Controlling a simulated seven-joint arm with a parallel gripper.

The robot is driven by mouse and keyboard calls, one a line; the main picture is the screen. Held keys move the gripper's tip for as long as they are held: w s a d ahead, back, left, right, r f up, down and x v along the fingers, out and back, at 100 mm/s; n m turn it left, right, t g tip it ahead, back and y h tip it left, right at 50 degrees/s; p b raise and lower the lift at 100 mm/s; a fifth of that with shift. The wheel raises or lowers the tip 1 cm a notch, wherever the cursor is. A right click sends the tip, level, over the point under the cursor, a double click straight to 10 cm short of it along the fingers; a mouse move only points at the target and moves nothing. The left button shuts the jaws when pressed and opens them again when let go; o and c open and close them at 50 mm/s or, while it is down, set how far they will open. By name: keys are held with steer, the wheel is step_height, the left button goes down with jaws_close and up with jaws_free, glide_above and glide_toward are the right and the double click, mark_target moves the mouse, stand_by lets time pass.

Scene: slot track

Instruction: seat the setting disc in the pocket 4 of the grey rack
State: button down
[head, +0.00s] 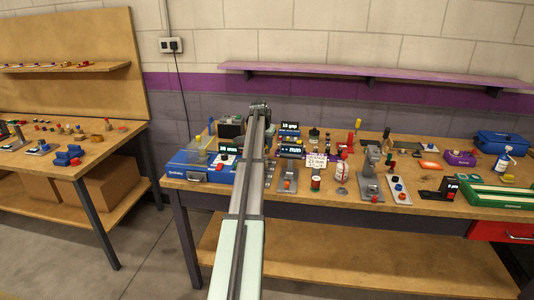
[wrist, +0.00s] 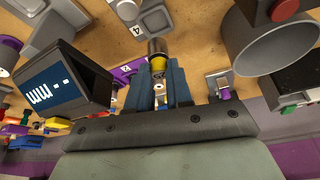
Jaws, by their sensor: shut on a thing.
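In the wrist view my gripper (wrist: 158,70) is shut on a small round piece (wrist: 157,48) with a yellow band and a dark metallic end. I take it for the setting disc, but its full shape is hidden by the fingers. Just beyond it is a light grey block (wrist: 150,18) with a label reading 4, probably part of the grey rack; its pocket is not clearly visible. The held piece appears close to this block; I cannot tell whether they touch. In the head view my arm reaches over the bench and hides the gripper's fingers and the held piece.
In the wrist view a screen reading mm (wrist: 60,82) is close on the left, and a large grey cylinder (wrist: 270,45) is on the right. In the head view a blue case (head: 205,172) and several fixtures crowd the wooden bench (head: 330,205). A purple shelf (head: 400,78) hangs behind.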

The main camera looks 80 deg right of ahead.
mark_target(267, 149)
steer(key=shift+f, duration=2.25)
steer(key=shift+f, duration=0.1)
steer(key=c, duration=1)
jaws_free()
steer(key=shift+c, duration=0.2)
steer(key=v, duration=1.2)
steer(key=shift+w, duration=0.1)
